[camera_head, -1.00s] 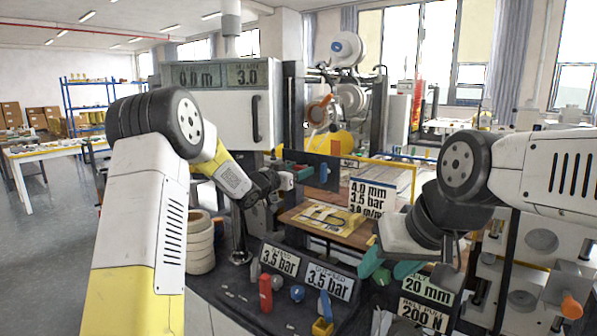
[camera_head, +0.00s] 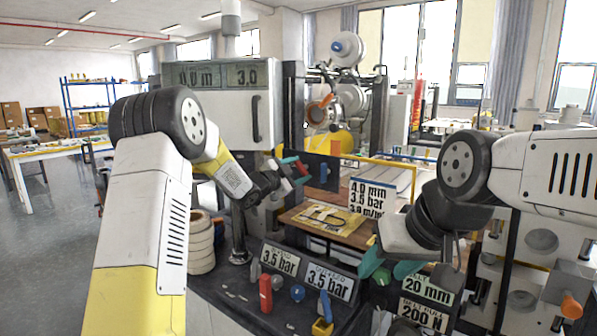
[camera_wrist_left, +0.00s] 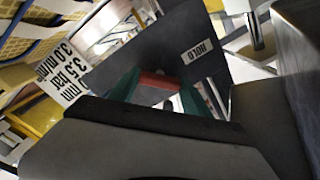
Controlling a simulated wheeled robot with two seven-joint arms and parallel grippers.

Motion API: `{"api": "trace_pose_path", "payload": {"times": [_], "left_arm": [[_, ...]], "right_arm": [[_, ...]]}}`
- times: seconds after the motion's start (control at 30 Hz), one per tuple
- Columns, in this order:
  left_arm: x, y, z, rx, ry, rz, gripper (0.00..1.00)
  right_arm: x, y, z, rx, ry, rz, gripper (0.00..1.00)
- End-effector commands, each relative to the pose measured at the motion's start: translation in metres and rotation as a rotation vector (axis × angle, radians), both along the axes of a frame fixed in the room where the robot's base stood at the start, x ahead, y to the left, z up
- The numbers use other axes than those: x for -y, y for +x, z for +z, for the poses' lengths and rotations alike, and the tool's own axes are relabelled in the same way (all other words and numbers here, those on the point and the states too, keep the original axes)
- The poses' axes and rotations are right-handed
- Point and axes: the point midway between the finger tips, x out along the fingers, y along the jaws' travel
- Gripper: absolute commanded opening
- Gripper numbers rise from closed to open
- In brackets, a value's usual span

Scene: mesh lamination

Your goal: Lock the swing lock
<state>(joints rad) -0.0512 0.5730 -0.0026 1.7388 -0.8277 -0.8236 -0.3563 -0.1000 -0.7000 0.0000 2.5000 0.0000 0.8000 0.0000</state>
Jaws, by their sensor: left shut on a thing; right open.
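My left gripper (camera_head: 291,168) is at the left edge of a dark upright panel (camera_head: 315,163). Its green fingertips (camera_wrist_left: 165,92) are shut on a red handle (camera_wrist_left: 157,80), seen between them in the left wrist view. The handle also shows as a small red piece in the head view (camera_head: 302,168). It lies in front of the dark panel, which bears a "HOLD" label (camera_wrist_left: 201,50). I cannot tell whether this handle is the swing lock's, as the gripper hides its mount. My right gripper (camera_head: 388,268) is open and empty above the front of the machine, with teal fingertips apart.
A blue lever (camera_head: 323,173) and an orange piece (camera_head: 336,148) are close to the panel. A yellow frame and a sign (camera_head: 371,197) stand to the right. A wooden board (camera_head: 340,232) lies below. Pressure displays (camera_head: 279,258) and a red knob (camera_head: 265,294) are in front.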

Motion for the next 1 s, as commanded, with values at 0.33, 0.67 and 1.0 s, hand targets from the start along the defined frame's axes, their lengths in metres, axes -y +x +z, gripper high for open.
{"api": "trace_pose_path", "payload": {"times": [0.33,0.67,1.0], "left_arm": [[0.0000,-0.0002,-0.0010,0.191,0.267,-0.001,0.16],[0.0002,-0.0002,-0.0010,0.349,0.483,-0.001,0.16],[-0.0004,-0.0001,-0.0013,0.437,0.606,-0.001,0.16]], "right_arm": [[0.0000,0.0000,0.0000,0.000,0.000,0.000,0.50],[0.0000,0.0000,0.0000,0.000,0.000,0.000,0.50],[0.0000,0.0000,0.0000,0.000,0.000,0.000,0.50]]}}
